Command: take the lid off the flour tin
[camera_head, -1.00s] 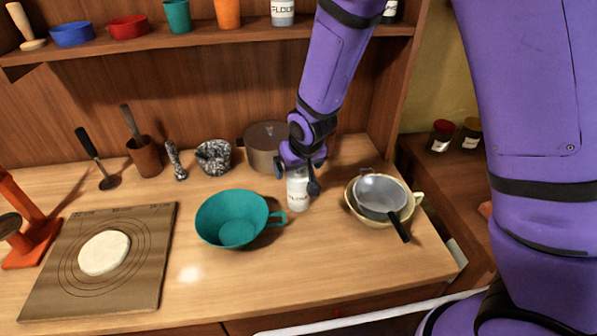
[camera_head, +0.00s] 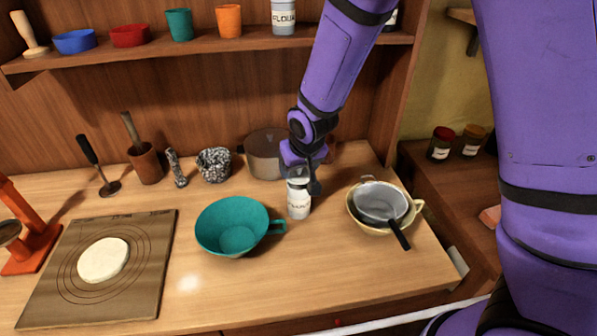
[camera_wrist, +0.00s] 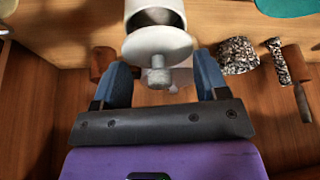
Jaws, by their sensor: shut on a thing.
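A white tin (camera_head: 299,204) stands upright on the counter, right of the teal bowl. Its label is too small to read surely. The wrist view shows the tin's open rim and grey inside (camera_wrist: 155,14). The white round lid (camera_wrist: 158,43) is lifted clear of the rim, nearer the wrist camera. My gripper (camera_wrist: 160,76) is shut on the lid's knob, one blue-grey finger on each side. In the head view, my gripper (camera_head: 300,172) is just above the tin, and the wrist partly hides the lid.
A teal bowl (camera_head: 232,228) stands close left of the tin. A sieve (camera_head: 380,200) on a cream bowl is to the right. A pot (camera_head: 262,155) is behind. Another tin labelled FLOUR (camera_head: 283,18) is on the shelf. The front counter is clear.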

